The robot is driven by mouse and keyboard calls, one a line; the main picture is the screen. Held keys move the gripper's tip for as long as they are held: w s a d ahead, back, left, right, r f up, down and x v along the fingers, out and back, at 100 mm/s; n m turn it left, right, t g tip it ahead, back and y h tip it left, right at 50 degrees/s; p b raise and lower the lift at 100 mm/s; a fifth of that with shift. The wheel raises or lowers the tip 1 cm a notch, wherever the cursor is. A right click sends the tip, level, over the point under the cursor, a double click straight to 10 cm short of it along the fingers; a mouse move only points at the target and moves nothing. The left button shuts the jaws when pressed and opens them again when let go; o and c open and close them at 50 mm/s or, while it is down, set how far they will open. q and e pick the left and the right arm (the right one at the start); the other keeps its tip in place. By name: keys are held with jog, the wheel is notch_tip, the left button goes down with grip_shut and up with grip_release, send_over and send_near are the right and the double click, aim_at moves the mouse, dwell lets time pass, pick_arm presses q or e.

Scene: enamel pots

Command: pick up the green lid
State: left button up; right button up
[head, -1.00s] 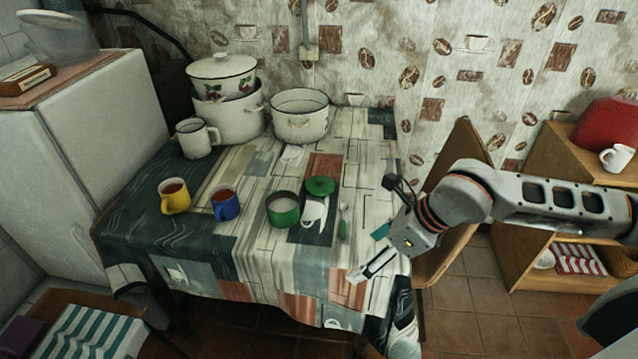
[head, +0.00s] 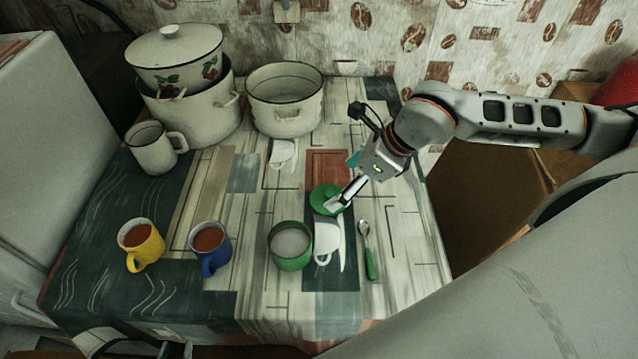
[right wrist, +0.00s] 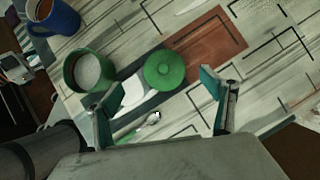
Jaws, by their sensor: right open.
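The green lid (head: 322,197) lies on the patterned tablecloth, behind and right of the green mug (head: 290,250). My right gripper (head: 346,182) is open over the table at the lid, and one finger covers part of the lid in the head view. In the right wrist view the whole lid (right wrist: 164,69) shows between the two spread fingertips of the right gripper (right wrist: 166,87), with nothing held. The green mug (right wrist: 88,73) is just left of the left-hand finger there. What seems to be my left gripper (head: 172,348) shows partly at the bottom edge of the head view; its jaws are unclear.
A spoon with a green handle (head: 370,262) lies right of the mug. A blue mug (head: 209,245) and a yellow mug (head: 142,242) stand to the left. White enamel pots (head: 287,98) stand at the back. The cloth right of the spoon is clear.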

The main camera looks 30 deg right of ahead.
aim_at(330, 193)
jog(key=shift+x, duration=1.1)
jog(key=shift+d+x, duration=0.15)
jog(key=shift+x, duration=1.15)
jog(key=shift+d+x, duration=0.15)
jog(key=shift+x, duration=1.2)
jog(key=shift+w, duration=0.1)
jog(key=c, duration=1.2)
